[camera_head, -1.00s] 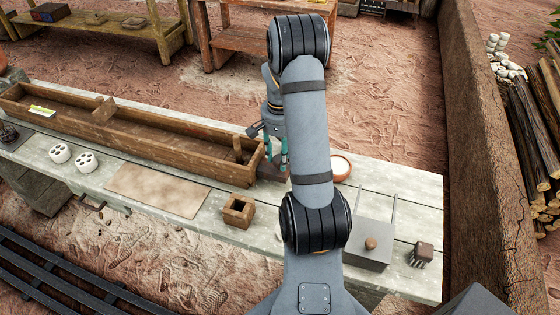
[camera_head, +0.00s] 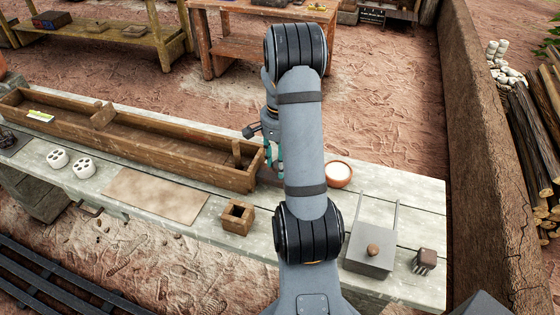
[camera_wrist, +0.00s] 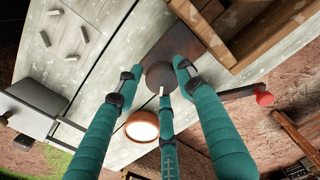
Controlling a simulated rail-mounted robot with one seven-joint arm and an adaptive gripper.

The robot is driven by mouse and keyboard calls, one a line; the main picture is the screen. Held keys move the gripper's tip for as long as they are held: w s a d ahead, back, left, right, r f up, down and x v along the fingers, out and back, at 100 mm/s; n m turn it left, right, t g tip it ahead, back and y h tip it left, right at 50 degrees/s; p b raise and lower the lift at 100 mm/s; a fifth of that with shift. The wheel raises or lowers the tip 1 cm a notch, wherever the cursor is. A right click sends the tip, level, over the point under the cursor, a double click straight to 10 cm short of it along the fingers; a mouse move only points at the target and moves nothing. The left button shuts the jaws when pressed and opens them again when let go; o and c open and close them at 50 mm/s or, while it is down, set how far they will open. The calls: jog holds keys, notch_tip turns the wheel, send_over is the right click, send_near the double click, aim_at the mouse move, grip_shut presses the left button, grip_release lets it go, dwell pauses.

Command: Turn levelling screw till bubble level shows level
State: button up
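The long wooden trough (camera_head: 130,142) lies along the bench. A small yellow-green strip (camera_head: 40,116), perhaps the bubble level, is at its left end; its bubble is too small to read. My gripper (camera_wrist: 160,82) is at the trough's right end, partly hidden behind my arm in the head view (camera_head: 275,158). In the wrist view a round dark brown knob (camera_wrist: 160,75), apparently the levelling screw, stands on a dark plate (camera_wrist: 188,42) by the trough. My teal fingers are spread around the knob. I see gaps at the outer fingers; contact by the middle one is unclear.
A bowl with white contents (camera_head: 338,173) stands close right of my gripper. A small wooden box (camera_head: 237,217), a grey lidded block (camera_head: 371,249) and a brush (camera_head: 424,260) are along the front. The bench is clear at the far right.

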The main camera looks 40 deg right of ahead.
jog(key=o, duration=0.4)
jog(key=shift+a, duration=0.15)
jog(key=shift+r, duration=0.15)
jog(key=shift+w+r, duration=0.1)
jog(key=shift+r, duration=0.15)
notch_tip(320, 180, up, 11)
jog(key=shift+r, duration=0.15)
